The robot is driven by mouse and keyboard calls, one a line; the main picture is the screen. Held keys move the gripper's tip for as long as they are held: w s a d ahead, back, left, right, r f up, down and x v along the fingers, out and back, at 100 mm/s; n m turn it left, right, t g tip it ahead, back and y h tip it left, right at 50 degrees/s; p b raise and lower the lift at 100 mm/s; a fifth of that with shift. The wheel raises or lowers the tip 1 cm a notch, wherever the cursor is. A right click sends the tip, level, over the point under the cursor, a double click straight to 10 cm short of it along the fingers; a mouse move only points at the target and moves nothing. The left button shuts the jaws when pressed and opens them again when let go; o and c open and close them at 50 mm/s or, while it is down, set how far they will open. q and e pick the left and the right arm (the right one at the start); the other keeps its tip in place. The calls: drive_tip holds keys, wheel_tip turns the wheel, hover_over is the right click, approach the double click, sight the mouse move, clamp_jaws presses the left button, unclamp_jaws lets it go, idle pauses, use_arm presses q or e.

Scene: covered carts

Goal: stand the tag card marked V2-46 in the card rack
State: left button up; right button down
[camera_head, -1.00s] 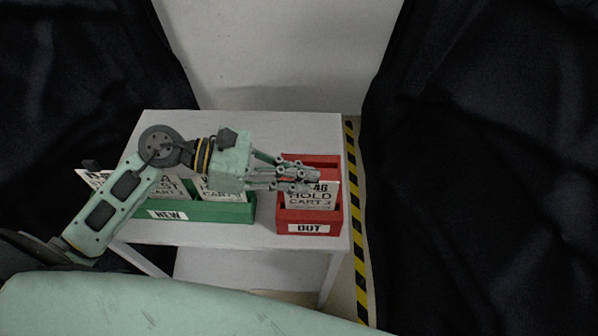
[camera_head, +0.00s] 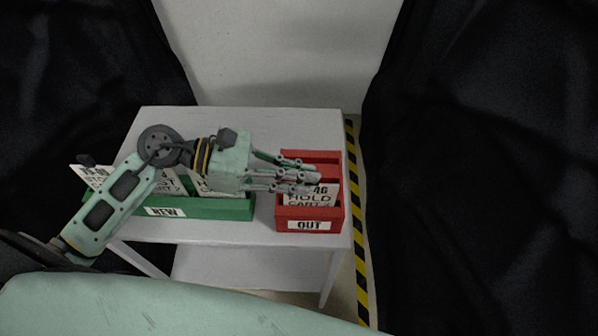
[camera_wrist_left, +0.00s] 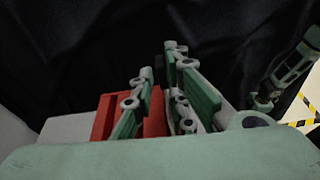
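A white tag card (camera_head: 310,199) reading "46" and "HOLD CART" stands in the front of the red rack (camera_head: 309,214) labelled OUT; the start of its code is hidden behind my fingers. My left gripper (camera_head: 312,178) hangs over the card's top edge from the left. In the left wrist view its fingers (camera_wrist_left: 158,80) are apart, with red rack showing between them and a pale sliver beside the right-hand finger. The gripper looks open; any contact with the card is unclear.
A green rack (camera_head: 224,209) labelled NEW holds several white cards, partly behind my left arm. Both racks stand on a white cart (camera_head: 228,232). Dark drapes (camera_head: 480,150) hang on both sides. Yellow-black floor tape (camera_head: 360,255) runs along the right.

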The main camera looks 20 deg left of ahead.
use_arm(q)
drive_tip(key=o, duration=0.3)
wheel_tip(320, 180, up, 10)
idle(0.6)
drive_tip(key=shift+s+f, duration=0.1)
idle(0.4)
